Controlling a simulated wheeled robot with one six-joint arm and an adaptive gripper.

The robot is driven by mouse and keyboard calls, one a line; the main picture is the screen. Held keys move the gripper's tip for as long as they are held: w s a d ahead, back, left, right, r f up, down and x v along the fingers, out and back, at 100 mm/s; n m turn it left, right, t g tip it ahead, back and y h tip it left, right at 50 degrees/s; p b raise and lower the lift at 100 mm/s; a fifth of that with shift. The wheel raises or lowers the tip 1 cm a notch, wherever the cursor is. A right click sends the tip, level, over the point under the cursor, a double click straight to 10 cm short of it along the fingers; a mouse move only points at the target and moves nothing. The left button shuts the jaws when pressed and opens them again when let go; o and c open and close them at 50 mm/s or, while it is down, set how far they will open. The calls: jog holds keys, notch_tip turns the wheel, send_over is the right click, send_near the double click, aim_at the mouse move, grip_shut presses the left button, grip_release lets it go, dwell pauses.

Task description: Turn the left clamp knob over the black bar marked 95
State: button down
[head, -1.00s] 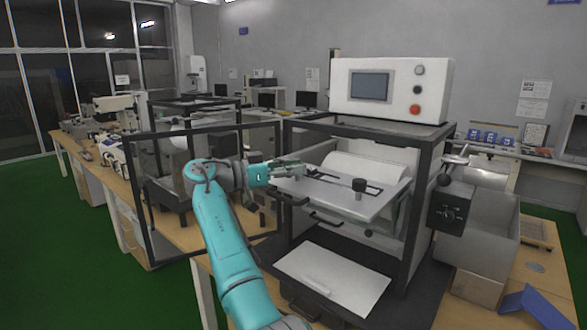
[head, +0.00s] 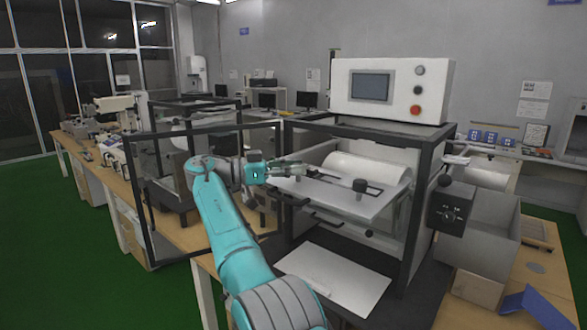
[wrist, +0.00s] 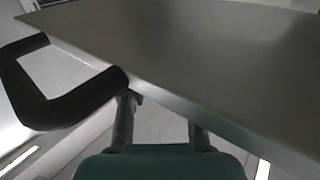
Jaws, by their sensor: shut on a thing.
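The light metal plate (head: 345,203) lies inside the open front of the machine. A dark knob (head: 360,186) stands upright on its right part. A black bar (head: 328,179) lies along the plate's upper surface; its marking is too small to read. My gripper (head: 300,168) is at the plate's left end, shut on the left clamp knob, which the fingers hide. In the wrist view my gripper (wrist: 160,112) shows two fingers whose tips are hidden behind the plate's edge. The plate (wrist: 200,55) fills the upper part there.
A black handle (wrist: 60,112) juts from the plate edge beside my fingers in the wrist view. The machine's dark frame (head: 410,215) stands around the plate. A white panel (head: 335,280) lies below it. A control box (head: 450,210) is at right.

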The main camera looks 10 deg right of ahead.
jog(key=shift+f, duration=0.1)
jog(key=c, duration=0.8)
grip_release()
notch_tip(320, 180, up, 10)
jog(key=shift+r, duration=0.1)
